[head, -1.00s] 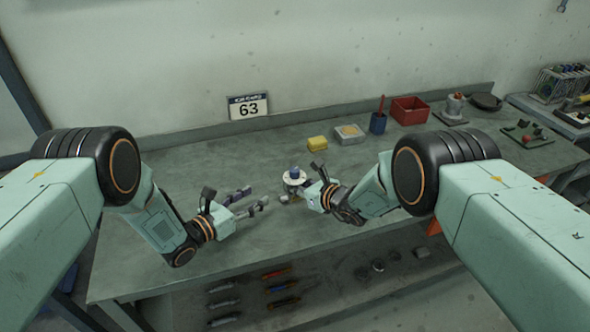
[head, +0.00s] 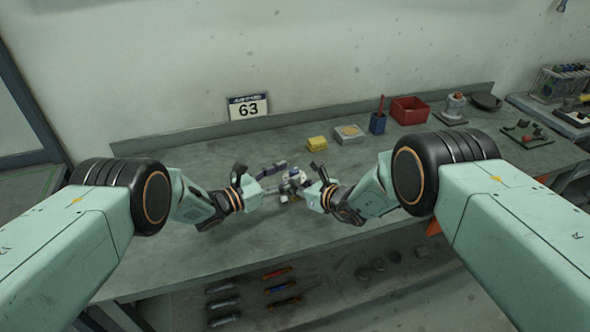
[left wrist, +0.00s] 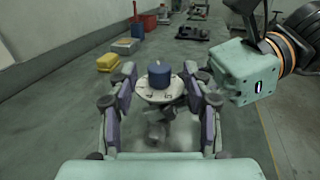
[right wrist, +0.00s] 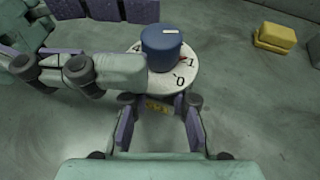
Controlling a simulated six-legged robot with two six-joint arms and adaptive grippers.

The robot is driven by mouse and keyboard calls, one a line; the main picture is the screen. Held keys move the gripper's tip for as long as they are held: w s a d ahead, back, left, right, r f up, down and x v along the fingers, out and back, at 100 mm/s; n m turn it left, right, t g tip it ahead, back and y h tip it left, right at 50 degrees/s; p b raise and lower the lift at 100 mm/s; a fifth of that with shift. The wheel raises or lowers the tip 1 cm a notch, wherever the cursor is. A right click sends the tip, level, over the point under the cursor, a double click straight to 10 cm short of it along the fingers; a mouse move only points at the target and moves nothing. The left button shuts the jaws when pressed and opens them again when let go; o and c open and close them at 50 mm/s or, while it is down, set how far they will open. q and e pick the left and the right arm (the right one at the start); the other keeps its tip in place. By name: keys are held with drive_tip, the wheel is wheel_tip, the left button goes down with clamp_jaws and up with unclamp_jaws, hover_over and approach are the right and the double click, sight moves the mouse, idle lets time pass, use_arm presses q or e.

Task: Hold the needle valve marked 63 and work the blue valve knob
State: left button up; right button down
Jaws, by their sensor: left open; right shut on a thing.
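The needle valve (head: 290,186) stands on the bench between my two grippers, partly hidden by them in the head view. Its blue knob (left wrist: 159,75) sits on top of a round white dial (right wrist: 183,80) with black numbers and a red pointer. My left gripper (left wrist: 160,92) is open, with one finger on each side of the knob and dial; I cannot tell whether they touch. My right gripper (right wrist: 160,108) is shut on the valve's body below the dial, where a small yellow tag shows. A sign marked 63 (head: 248,107) is on the wall behind.
A yellow sponge-like block (head: 317,143), a small box (head: 348,134), a blue cup (head: 378,122) and a red bin (head: 410,109) stand at the back of the bench (head: 170,155). The bench's left part is clear. Tools lie on a lower shelf.

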sight(290, 172)
use_arm(q)
drive_tip(key=shift+x, duration=1.7)
clamp_jaws()
